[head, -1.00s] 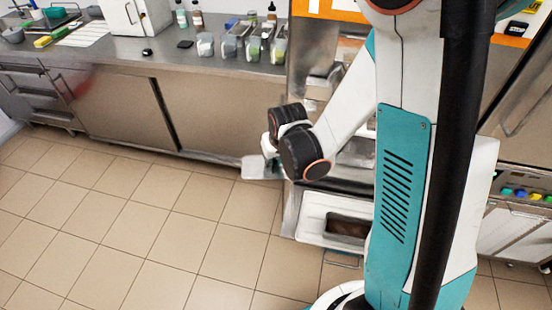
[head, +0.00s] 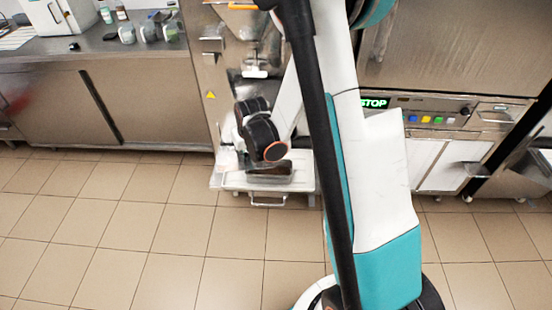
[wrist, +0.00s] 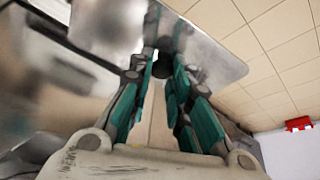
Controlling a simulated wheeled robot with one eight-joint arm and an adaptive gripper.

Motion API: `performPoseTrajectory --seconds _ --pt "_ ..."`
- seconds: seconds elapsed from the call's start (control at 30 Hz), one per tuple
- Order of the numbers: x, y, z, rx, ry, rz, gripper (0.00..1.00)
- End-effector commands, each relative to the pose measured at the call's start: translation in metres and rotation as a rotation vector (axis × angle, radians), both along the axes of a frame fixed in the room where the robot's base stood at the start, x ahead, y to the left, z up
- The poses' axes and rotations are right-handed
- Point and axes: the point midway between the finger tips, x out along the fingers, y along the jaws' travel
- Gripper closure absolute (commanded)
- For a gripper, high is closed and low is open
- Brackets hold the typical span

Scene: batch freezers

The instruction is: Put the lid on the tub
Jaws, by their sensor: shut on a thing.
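The lid is a pale grey, flat panel (head: 228,159) in the head view, left of the tub. In the wrist view the lid (wrist: 215,55) spreads beyond the fingertips. My gripper (wrist: 163,62) is shut on it with its teal fingers. In the head view my gripper is mostly hidden behind my dark wrist joints. The tub (head: 262,179) is a low metal rectangular container with dark brown contents. It stands on a white shelf (head: 300,184) at the front of the freezer. My wrist covers part of the tub's far side.
The batch freezer front (head: 208,75) rises behind the shelf. A steel counter (head: 85,45) with jars and a white box stands at left. Another machine with a lit STOP panel (head: 374,103) stands at right. The tiled floor (head: 130,235) in front is clear.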

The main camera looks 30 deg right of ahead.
Motion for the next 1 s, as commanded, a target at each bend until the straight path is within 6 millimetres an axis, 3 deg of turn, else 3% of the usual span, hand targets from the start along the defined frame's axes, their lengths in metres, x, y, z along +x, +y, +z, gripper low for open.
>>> performPoseTrajectory --seconds 0.03,0.2,0.4,0.6,1.0 --pt "0.015 -0.020 -0.026 0.000 0.000 -0.024 1.00" --pt "0.047 -0.075 -0.074 -0.001 0.000 -0.082 1.00" --pt "0.065 -0.116 -0.108 0.000 0.000 -0.121 1.00" --pt "0.070 -0.128 -0.119 0.000 0.000 -0.130 1.00" --pt "0.070 -0.127 -0.151 0.000 0.000 -0.130 1.00"
